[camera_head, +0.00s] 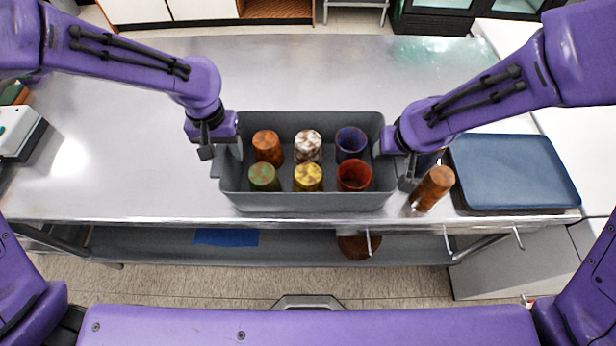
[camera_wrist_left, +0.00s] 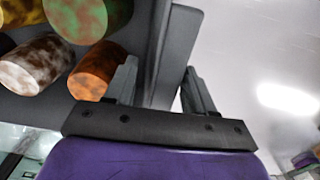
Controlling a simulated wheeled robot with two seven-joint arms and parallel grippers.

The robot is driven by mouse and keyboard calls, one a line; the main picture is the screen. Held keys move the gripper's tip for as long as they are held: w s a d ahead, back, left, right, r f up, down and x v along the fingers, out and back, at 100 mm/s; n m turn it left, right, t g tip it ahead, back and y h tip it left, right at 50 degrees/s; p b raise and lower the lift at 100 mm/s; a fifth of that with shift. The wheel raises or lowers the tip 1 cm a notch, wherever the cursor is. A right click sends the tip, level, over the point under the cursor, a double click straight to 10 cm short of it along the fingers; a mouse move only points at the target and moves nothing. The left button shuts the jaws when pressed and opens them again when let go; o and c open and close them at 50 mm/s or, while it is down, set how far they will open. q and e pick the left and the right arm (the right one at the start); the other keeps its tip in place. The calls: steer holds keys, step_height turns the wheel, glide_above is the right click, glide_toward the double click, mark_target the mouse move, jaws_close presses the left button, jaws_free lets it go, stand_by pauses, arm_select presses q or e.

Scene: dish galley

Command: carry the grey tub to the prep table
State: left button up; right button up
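The grey tub (camera_head: 306,201) is upright over the near middle of the steel counter; whether it rests there or is slightly raised I cannot tell. It holds several cups in two rows, including an orange-brown one (camera_head: 267,147), a yellow one (camera_head: 308,178) and a red one (camera_head: 354,176). My left gripper (camera_head: 222,152) is at the tub's left end. In the left wrist view its fingers (camera_wrist_left: 160,85) stand either side of the tub wall (camera_wrist_left: 168,60); firm contact is unclear. My right gripper (camera_head: 393,165) is at the right end, its fingertips partly hidden.
A pale box (camera_head: 17,131) is at the left edge. The counter (camera_head: 300,70) behind the tub is clear. A lower shelf (camera_head: 300,248) runs beneath.

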arm_select(q)
steer(key=shift+w+a, duration=0.1)
arm_select(e)
steer(key=shift+w+d, duration=0.1)
arm_select(q)
steer(key=shift+r, duration=0.25)
arm_select(e)
steer(key=shift+d, duration=0.1)
steer(key=shift+r, duration=0.25)
steer(key=r, duration=0.7)
steer(key=shift+s+r, duration=0.25)
steer(key=shift+r, duration=0.05)
steer(key=shift+s+a+r, duration=0.2)
steer(key=shift+a+r, duration=0.05)
steer(key=shift+w+d+r, duration=0.15)
steer(key=shift+w+r, duration=0.05)
steer(key=shift+r, duration=0.2)
steer(key=shift+w+d+r, duration=0.15)
steer(key=shift+r, duration=0.2)
arm_select(q)
step_height(320, 180, up, 12)
steer(key=shift+f, duration=0.2)
